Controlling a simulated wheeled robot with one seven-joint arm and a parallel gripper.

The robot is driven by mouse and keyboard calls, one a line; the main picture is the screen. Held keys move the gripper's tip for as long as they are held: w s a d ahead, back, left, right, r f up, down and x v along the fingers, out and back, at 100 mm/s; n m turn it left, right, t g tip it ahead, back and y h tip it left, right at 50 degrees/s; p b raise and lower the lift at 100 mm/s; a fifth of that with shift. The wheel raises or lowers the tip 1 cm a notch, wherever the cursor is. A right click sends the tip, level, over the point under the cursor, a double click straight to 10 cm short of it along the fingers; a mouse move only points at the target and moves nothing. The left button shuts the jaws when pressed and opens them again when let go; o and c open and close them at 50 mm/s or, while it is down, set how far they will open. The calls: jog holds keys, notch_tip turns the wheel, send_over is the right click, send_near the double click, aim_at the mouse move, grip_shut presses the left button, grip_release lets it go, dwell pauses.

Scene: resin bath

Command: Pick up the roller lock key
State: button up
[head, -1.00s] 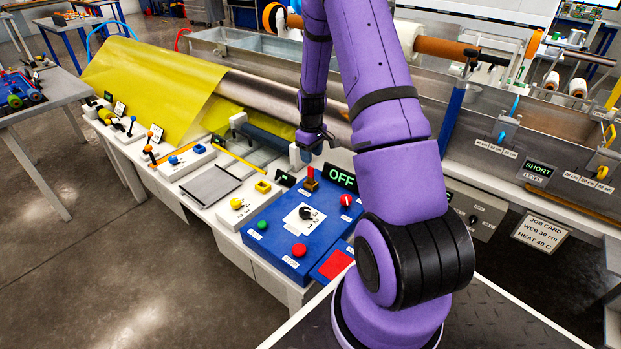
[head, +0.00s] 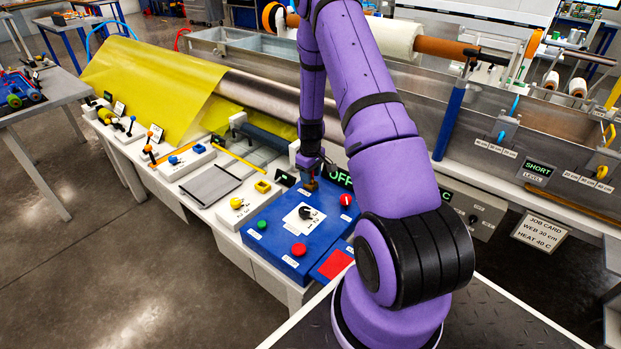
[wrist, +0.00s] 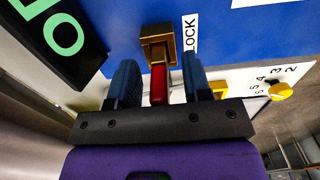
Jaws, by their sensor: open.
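The roller lock key is a red piece (wrist: 158,85) seated in a brass block (wrist: 157,45) on the blue panel, beside a label reading "LOCK". My gripper (wrist: 158,84) is open, with one dark finger on each side of the red key. Gaps show between the key and both fingers, so neither looks to be touching it.
A partly covered OFF display (head: 341,178) stands beside my gripper. The blue panel carries a black knob (head: 305,213), a red knob (head: 346,200), a red button (head: 299,249) and a green button (head: 261,225). A yellow knob (head: 236,203) is to the left.

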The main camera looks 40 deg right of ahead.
jog(key=shift+c, duration=0.3)
grip_shut()
jog(key=shift+r, duration=0.1)
